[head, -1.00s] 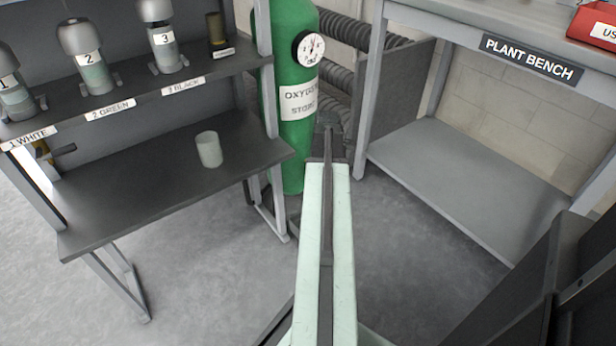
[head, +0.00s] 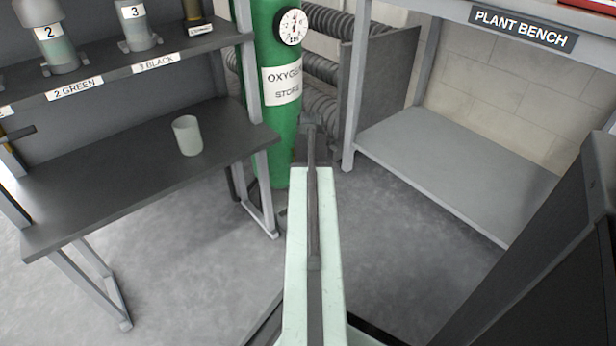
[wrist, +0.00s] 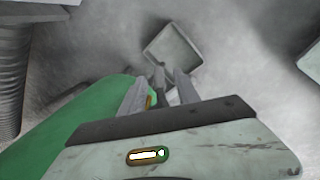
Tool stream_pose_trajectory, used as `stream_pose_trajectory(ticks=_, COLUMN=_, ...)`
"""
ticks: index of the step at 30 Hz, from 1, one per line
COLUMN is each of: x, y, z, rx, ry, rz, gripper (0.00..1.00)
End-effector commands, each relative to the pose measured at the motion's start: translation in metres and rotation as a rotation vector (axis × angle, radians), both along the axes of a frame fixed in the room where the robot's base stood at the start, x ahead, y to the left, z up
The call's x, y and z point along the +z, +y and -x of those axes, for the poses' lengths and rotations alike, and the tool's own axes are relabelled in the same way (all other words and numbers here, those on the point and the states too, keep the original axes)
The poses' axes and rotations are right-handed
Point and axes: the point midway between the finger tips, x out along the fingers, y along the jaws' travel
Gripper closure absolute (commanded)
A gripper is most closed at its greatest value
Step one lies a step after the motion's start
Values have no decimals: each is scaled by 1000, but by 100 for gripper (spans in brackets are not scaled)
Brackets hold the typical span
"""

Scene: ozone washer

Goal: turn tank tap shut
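The green tank (head: 275,120), marked OXYGEN STORE, stands beyond my arm in the head view, with a round white gauge (head: 291,26) on it. Its top is cut off by the frame, and no tap shows on it. A dark handle with a little yellow (head: 18,133) shows at the left edge; I cannot tell if it is a tap. In the wrist view the green tank (wrist: 75,125) lies left of my gripper (wrist: 164,75). The fingers are slightly apart, over the floor, with no held object evident.
A dark bench (head: 130,180) at left carries a pale cup (head: 187,136), with numbered bottles above. The plant bench's lower shelf (head: 450,165) is bare at right. A dark panel (head: 540,250) stands close at lower right. A square pan (wrist: 173,57) is on the floor. Open floor lies left of my arm.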

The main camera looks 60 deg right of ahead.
Motion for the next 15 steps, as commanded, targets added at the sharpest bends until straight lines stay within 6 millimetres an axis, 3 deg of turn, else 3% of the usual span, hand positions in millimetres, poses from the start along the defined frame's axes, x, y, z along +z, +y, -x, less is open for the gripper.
stream_pose_trajectory(ticks=2, x=1, y=0, z=0, rx=0, ry=0, rz=0, gripper=62)
stream_pose_trajectory(ticks=7, x=1, y=0, z=0, rx=-1, ry=0, rz=0, gripper=100)
stream_pose_trajectory(ticks=15, x=1, y=2, z=0, rx=2, ry=0, rz=-4, gripper=100)
